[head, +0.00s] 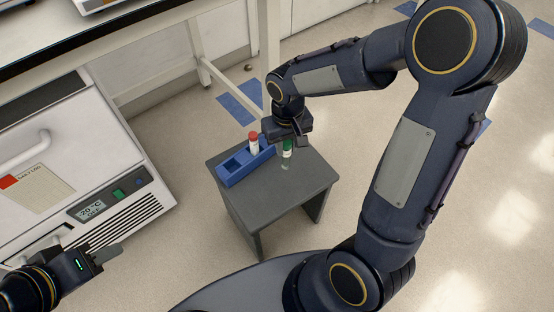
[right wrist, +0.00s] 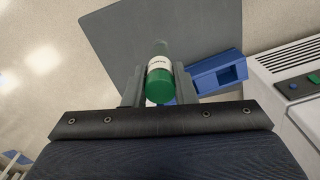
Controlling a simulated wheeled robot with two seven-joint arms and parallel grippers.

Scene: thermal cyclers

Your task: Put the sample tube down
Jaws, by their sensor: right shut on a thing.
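The sample tube has a green cap and a white label, and shows in the right wrist view (right wrist: 159,75) and the head view (head: 287,148). My right gripper (head: 288,138) is shut on it near the cap, and the tube hangs roughly upright over the grey stool (head: 290,190). I cannot tell whether its lower end touches the stool top. A blue rack (head: 236,172) sits on the stool, left of the held tube. A red-capped tube (head: 253,143) stands in the rack. My left gripper (head: 106,252) is at the lower left, empty, away from the stool.
A white lab device (head: 60,170) with a small display stands at the left, beside the stool. A white bench (head: 130,45) runs along the top left. The stool top right of the rack is clear, with open floor further right.

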